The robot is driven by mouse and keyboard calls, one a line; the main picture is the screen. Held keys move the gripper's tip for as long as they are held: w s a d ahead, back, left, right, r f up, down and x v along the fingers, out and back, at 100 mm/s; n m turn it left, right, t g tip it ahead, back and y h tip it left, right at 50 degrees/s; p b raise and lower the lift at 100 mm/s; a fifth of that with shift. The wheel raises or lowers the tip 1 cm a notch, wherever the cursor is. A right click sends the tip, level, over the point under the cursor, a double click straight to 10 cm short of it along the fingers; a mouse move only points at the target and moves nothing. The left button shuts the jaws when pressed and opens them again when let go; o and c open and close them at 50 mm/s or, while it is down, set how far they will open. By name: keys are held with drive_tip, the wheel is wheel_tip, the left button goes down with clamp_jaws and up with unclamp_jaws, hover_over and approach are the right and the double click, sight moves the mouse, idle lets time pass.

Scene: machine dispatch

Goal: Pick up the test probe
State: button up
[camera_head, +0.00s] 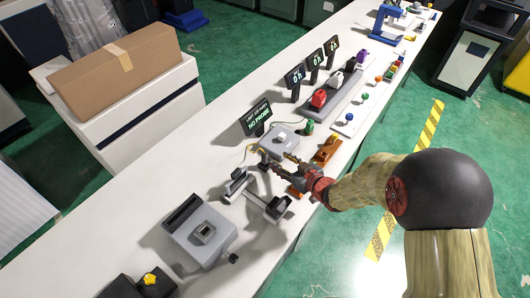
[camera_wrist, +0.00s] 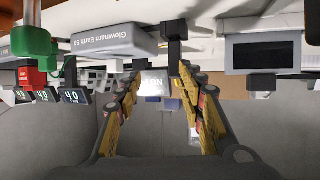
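A small black upright piece (camera_head: 263,156) with a yellow cable by it stands on the white bench, beside the grey meter box (camera_head: 279,139); I take it for the test probe in its holder, but it is too small to be sure. In the wrist view a dark upright piece (camera_wrist: 174,32) shows beyond the fingertips, next to the upside-down grey meter (camera_wrist: 113,40). My gripper (camera_head: 284,165) is low over the bench, just right of the black piece. In the wrist view my gripper (camera_wrist: 161,72) has its fingers apart with nothing held between them.
A display reading NO PROBE (camera_head: 257,117) stands behind the meter. Orange parts (camera_head: 327,150) are to the right. A grey device with a screen (camera_head: 200,235) and a metal bracket (camera_head: 268,205) are nearer. The bench's left strip is clear.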

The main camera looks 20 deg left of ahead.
sight(266, 160)
drive_tip(key=shift+s+a+f, duration=0.3)
drive_tip(key=shift+s+a, duration=0.1)
drive_tip(key=shift+a, duration=0.15)
drive_tip(key=shift+a+f+y, duration=0.2)
drive_tip(key=shift+a+y, duration=0.1)
drive_tip(key=shift+a, duration=0.05)
drive_tip(key=x, duration=0.2)
drive_tip(key=b+x, duration=0.1)
drive_tip(key=x, duration=0.1)
drive_tip(key=b+x, duration=0.1)
drive_tip(key=x, duration=0.1)
drive_tip(key=shift+s+a+f, duration=0.15)
drive_tip(key=shift+s+f, duration=0.15)
drive_tip(key=shift+w+a+f, duration=0.1)
drive_tip(key=shift+w+a, duration=0.25)
drive_tip(key=shift+c, duration=1)
drive_tip(key=c, duration=0.7)
clamp_jaws()
